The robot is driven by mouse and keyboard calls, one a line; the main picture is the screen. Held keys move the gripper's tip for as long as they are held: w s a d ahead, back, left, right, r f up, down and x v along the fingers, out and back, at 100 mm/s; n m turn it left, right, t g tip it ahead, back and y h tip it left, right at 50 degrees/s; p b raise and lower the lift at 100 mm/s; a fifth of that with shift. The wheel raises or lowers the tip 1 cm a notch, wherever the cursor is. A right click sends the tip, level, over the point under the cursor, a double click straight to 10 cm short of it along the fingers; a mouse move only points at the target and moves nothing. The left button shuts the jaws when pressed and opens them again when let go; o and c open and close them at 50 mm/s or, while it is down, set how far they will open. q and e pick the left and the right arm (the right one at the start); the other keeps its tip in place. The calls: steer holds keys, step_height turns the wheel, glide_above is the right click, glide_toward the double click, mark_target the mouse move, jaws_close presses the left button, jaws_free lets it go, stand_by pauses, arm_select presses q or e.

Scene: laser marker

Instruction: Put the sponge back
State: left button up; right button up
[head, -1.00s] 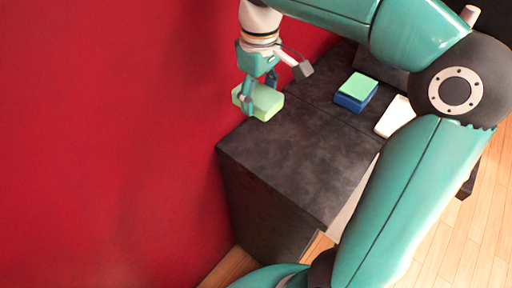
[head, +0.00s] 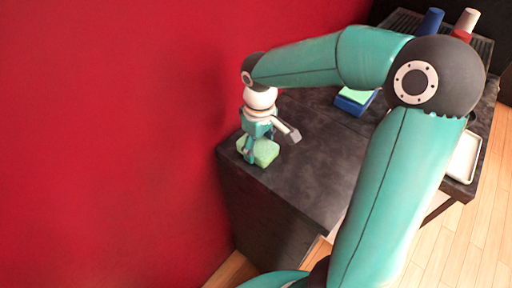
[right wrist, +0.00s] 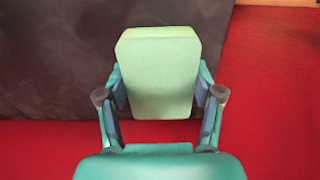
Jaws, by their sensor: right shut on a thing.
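A light green sponge (head: 264,152) is between the fingers of my right gripper (head: 256,150), at the left corner of the dark table. In the right wrist view the sponge (right wrist: 158,70) fills the space between the two blue finger pads of the gripper (right wrist: 160,98), which is shut on it. I cannot tell whether the sponge touches the table top. A second green block (head: 357,94) lies on a blue holder (head: 352,107) farther back, partly hidden by my right arm. My left gripper is not in view.
The dark table top (head: 310,170) is clear in front of the gripper. A red wall (head: 120,140) runs along its left side. A white tray (head: 464,158) is at the right, and a blue cup (head: 431,20) stands at the back on a dark rack.

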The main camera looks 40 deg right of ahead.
mark_target(259, 145)
steer(key=o, duration=1.1)
step_height(259, 145, up, 12)
steer(key=shift+p, duration=0.45)
